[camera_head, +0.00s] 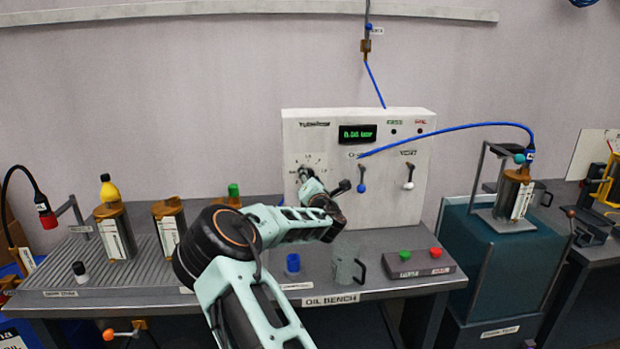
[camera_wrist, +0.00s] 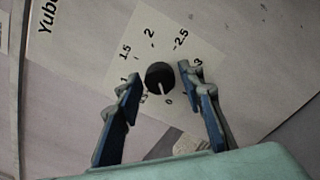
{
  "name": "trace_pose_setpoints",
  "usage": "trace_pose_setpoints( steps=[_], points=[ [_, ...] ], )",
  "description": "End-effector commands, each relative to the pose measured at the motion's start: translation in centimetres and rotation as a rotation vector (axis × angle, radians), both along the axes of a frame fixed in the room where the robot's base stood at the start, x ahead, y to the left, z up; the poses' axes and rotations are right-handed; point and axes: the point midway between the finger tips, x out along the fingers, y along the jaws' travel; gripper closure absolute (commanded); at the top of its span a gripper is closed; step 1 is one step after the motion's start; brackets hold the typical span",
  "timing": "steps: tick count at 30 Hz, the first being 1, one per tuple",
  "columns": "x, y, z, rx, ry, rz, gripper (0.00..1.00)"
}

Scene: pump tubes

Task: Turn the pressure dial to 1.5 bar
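The pressure dial is a black round knob (camera_wrist: 159,77) on a white scale plate (camera_wrist: 195,42) with marks from 0 to 3. Its white pointer line points towards the 0 mark. In the head view the plate (camera_head: 313,160) is on the left of the white panel, with the knob partly hidden by my gripper (camera_head: 318,192). In the wrist view my gripper (camera_wrist: 160,73) is open, one blue-padded finger on each side of the knob, with gaps. I cannot tell whether the fingertips reach around it in depth.
The white panel (camera_head: 390,210) carries a green display (camera_head: 357,134) that seems to read 0.00 bar. A blue-handled lever (camera_head: 362,180) and a white lever (camera_head: 409,178) are right of the dial. A glass mug (camera_head: 346,265) and a button box (camera_head: 420,264) stand below on the bench.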

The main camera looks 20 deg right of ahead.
Motion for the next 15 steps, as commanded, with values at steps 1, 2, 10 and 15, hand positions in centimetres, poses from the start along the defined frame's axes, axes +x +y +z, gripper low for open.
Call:
trace_pose_setpoints(
  steps=[1,2,10,15],
  points=[
    [-0.01,0.0,0.01,0.0,0.0,0.0,0.72],
    [-0.01,0.01,0.02,0.0,0.0,0.0,0.76],
    [-0.02,0.01,0.04,0.001,-0.001,0.001,0.99],
    [-0.02,0.0,0.01,0.018,-0.007,0.001,0.99]
  ],
)
